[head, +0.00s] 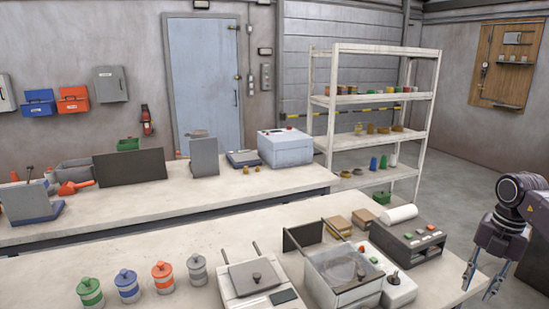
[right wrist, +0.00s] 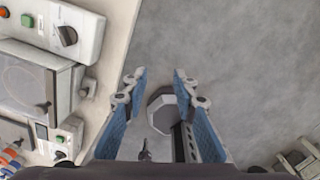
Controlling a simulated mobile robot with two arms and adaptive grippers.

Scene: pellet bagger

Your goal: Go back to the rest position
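My right gripper (head: 479,283) hangs at the right edge of the head view, beside the right end of the front bench. In the right wrist view its two blue-padded fingers (right wrist: 160,82) are spread apart with nothing between them. Below it are the grey floor and part of a grey, many-sided base. My left gripper is not in the head view.
The front bench (head: 200,260) carries a clear-lidded machine (head: 345,278), a dark control box with a roll (head: 408,238) and several coloured jars (head: 163,277). The back bench (head: 225,195) and white shelf (head: 385,100) stand behind. Floor at right (head: 465,185) is clear.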

